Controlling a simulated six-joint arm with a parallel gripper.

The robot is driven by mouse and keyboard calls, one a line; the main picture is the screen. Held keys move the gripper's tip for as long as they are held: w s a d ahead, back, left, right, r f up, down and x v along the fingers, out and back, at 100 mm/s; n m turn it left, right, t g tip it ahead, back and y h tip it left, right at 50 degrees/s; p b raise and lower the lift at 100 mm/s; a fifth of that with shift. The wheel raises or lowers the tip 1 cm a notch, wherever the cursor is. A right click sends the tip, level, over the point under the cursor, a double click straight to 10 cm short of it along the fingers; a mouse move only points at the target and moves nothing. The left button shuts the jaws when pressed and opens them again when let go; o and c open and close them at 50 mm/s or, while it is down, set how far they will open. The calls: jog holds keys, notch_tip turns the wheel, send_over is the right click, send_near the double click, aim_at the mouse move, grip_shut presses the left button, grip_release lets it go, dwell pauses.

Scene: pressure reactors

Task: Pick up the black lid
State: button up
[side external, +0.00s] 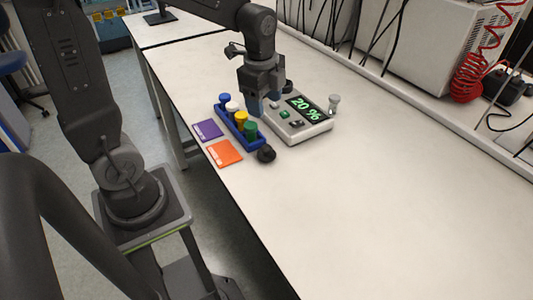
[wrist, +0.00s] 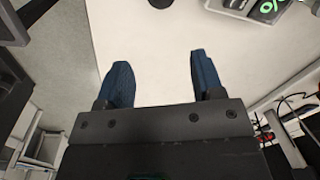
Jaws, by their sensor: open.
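A round black lid (side external: 266,154) with a raised knob lies on the white table, just in front of the blue rack. In the wrist view a dark round piece, which looks like the same lid (wrist: 161,3), is cut off by the top edge. My gripper (side external: 264,102) is above the table between the rack and the grey device, behind the lid and apart from it. Its blue fingers (wrist: 160,60) are spread with nothing between them.
The blue rack (side external: 240,133) holds several vials with coloured caps. Purple (side external: 207,129) and orange (side external: 224,153) cards lie left of it. The grey device (side external: 312,128) reads 20 %. A black round piece (side external: 287,86) is at its back. The table's right part is clear.

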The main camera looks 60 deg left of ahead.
notch_tip(320, 180, down, 3)
jog(key=w+a+m+g, duration=0.1)
jog(key=w+a+m, duration=0.1)
jog(key=m, duration=0.1)
send_over(266, 147)
jog(key=f, duration=0.8)
jog(key=shift+w+d+f, duration=0.1)
jog(key=shift+w+f, duration=0.05)
jog(key=shift+w, duration=0.1)
jog(key=shift+s+f, duration=0.2)
jog(key=shift+f, duration=2.45)
jog(key=shift+c, duration=0.2)
jog(key=c, duration=0.9)
jog(key=shift+r, duration=0.15)
jog(key=shift+c, duration=0.2)
